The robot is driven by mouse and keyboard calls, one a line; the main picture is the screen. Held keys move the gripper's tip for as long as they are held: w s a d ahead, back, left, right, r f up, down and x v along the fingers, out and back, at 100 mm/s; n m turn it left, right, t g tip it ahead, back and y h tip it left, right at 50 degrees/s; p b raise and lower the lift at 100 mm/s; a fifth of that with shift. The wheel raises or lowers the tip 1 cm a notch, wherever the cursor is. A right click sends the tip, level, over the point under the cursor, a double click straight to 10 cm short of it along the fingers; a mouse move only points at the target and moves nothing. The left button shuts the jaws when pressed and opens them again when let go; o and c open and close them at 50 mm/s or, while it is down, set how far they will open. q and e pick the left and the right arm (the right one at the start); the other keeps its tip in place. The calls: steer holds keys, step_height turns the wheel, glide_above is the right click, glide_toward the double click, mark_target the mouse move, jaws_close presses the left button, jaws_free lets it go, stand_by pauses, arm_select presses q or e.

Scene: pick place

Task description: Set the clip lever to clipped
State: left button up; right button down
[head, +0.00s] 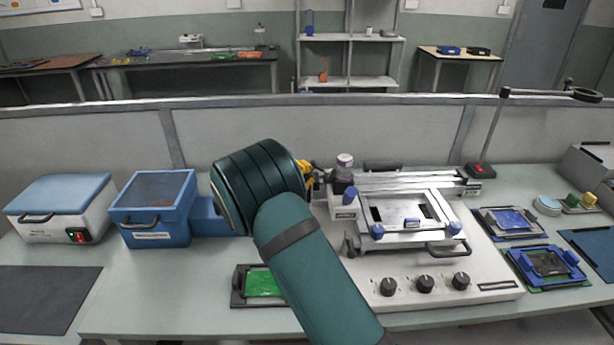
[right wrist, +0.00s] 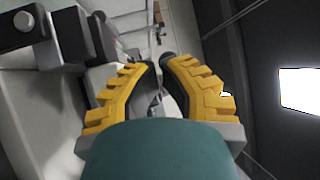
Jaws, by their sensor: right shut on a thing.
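The white bench machine (head: 400,270) has metal rails and a framed plate (head: 410,212) with blue knobs. My right gripper (head: 312,178) is at the machine's back left corner, with its yellow fingers partly hidden behind my own wrist. In the right wrist view the yellow fingers (right wrist: 160,75) are closed together on a small dark part whose shape is mostly hidden. It may be the clip lever, but I cannot see the lever clearly or tell its setting. My left gripper is not in view.
A jar (head: 344,162) stands close to the right of my gripper. A blue box (head: 153,205) and a blue-lidded white unit (head: 62,207) stand at the left. A green board (head: 262,284) lies below my arm. Blue-framed boards (head: 548,264) lie at the right.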

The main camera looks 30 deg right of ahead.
steer(key=shift+w+d+m+g, duration=0.3)
steer(key=shift+w+d+g, duration=0.25)
steer(key=shift+d, duration=0.3)
steer(key=shift+w+d, duration=0.2)
steer(key=shift+d, duration=0.4)
steer(key=a+f, duration=0.2)
steer(key=a, duration=0.9)
steer(key=shift+s+a, duration=0.3)
steer(key=shift+a, duration=0.1)
steer(key=shift+f, duration=0.1)
